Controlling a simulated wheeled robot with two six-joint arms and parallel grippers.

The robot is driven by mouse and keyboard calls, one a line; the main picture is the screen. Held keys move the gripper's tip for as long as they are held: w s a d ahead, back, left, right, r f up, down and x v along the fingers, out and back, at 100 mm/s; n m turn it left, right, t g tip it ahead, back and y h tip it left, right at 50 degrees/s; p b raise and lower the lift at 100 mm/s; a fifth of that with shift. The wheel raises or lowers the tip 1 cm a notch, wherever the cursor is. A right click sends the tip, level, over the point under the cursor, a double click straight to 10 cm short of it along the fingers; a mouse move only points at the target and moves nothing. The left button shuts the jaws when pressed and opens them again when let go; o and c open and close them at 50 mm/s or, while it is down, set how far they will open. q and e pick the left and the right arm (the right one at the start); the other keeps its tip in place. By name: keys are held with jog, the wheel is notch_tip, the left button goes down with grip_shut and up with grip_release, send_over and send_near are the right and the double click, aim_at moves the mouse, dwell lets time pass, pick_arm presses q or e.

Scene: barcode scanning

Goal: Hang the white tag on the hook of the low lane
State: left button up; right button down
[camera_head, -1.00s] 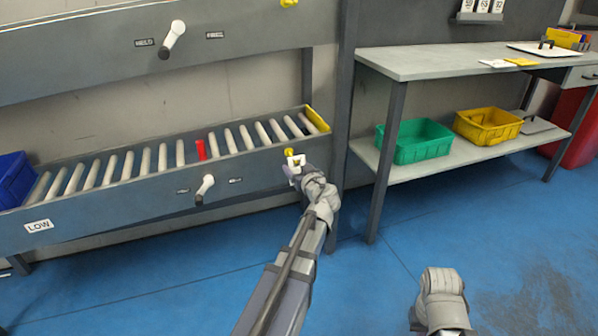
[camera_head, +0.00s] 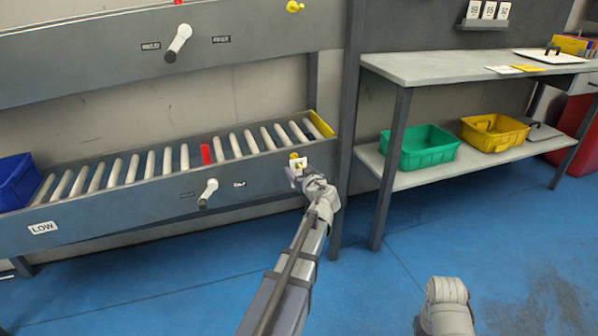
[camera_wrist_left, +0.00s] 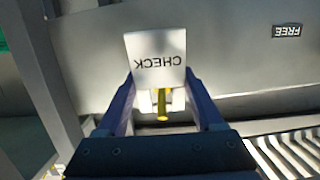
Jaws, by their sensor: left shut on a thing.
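The white tag (camera_wrist_left: 155,58) reads CHECK, upside down in the left wrist view; it also shows small in the head view (camera_head: 300,163). My left gripper (camera_head: 297,175) is shut on the tag, its two purple fingers either side of its lower part in the wrist view (camera_wrist_left: 160,90). The yellow hook (camera_head: 293,156) on the low lane's side is right at the tag; its yellow peg also shows between my fingers in the wrist view (camera_wrist_left: 162,106). I cannot tell whether the peg passes through the tag's hole.
The low lane (camera_head: 120,203) has rollers, a red marker (camera_head: 206,154) and a white lever (camera_head: 208,193) left of the hook. A dark post (camera_head: 346,140) stands right of my gripper. A bench (camera_head: 430,66) holds green and yellow bins on its lower shelf.

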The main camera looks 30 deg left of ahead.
pick_arm(q)
jog(key=o, duration=1.3)
jog(key=p+v, duration=0.1)
jog(key=v, duration=0.6)
jog(key=shift+s+d+r+p, duration=0.1)
jog(key=shift+s+d+p, duration=0.15)
jog(key=shift+s+p, duration=0.05)
jog(key=shift+d, duration=0.1)
